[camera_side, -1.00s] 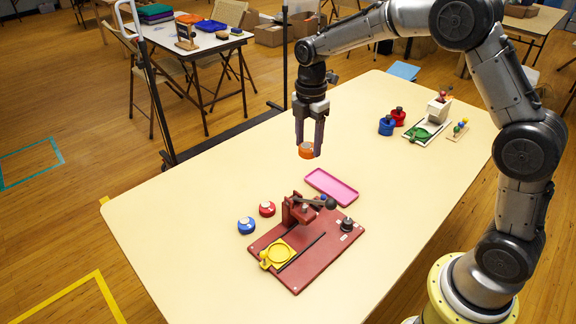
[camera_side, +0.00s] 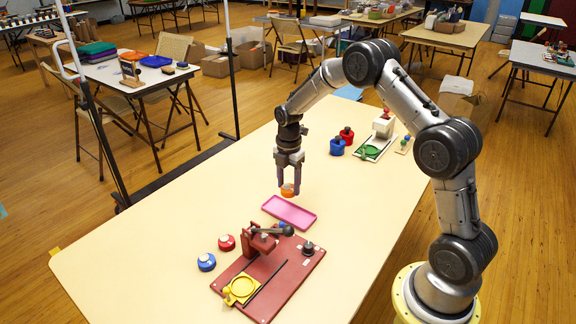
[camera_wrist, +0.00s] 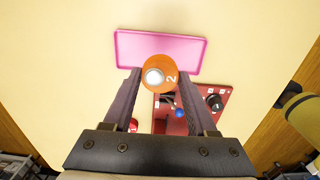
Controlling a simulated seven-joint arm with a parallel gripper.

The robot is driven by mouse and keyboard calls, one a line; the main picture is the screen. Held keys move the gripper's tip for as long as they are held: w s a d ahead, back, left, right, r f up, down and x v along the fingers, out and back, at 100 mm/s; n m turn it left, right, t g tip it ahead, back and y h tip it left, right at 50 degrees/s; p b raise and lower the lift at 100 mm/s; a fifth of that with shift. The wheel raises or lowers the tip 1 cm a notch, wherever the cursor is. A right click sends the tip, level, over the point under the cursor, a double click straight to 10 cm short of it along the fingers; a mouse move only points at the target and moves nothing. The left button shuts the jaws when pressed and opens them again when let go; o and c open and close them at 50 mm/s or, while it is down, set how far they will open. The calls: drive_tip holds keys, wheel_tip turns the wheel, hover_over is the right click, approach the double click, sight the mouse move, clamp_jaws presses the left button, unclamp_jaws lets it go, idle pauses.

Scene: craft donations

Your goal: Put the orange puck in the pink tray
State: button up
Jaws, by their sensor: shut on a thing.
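My gripper (camera_side: 288,189) is shut on the orange puck (camera_side: 287,192) and holds it above the table. In the wrist view the orange puck (camera_wrist: 159,75), with a pale round top and a "2" on it, sits between my fingertips (camera_wrist: 159,80). The pink tray (camera_side: 289,212) is a shallow rectangle lying empty on the table, just below and in front of the puck in the side view. In the wrist view the puck overlaps the near edge of the pink tray (camera_wrist: 195,52). The gap between puck and tray is hard to judge.
A dark red board (camera_side: 290,281) with a lever press and a yellow holder (camera_side: 241,288) lies near the tray. A red puck (camera_side: 226,242) and a blue puck (camera_side: 206,262) stand to its left. Blue and red containers (camera_side: 337,146) stand at the back. The table left of the tray is clear.

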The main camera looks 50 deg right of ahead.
drive_tip(key=shift+f, duration=2.9)
drive_tip(key=shift+f, duration=0.9)
drive_tip(key=o, duration=1.1)
drive_tip(key=shift+r, duration=3.75)
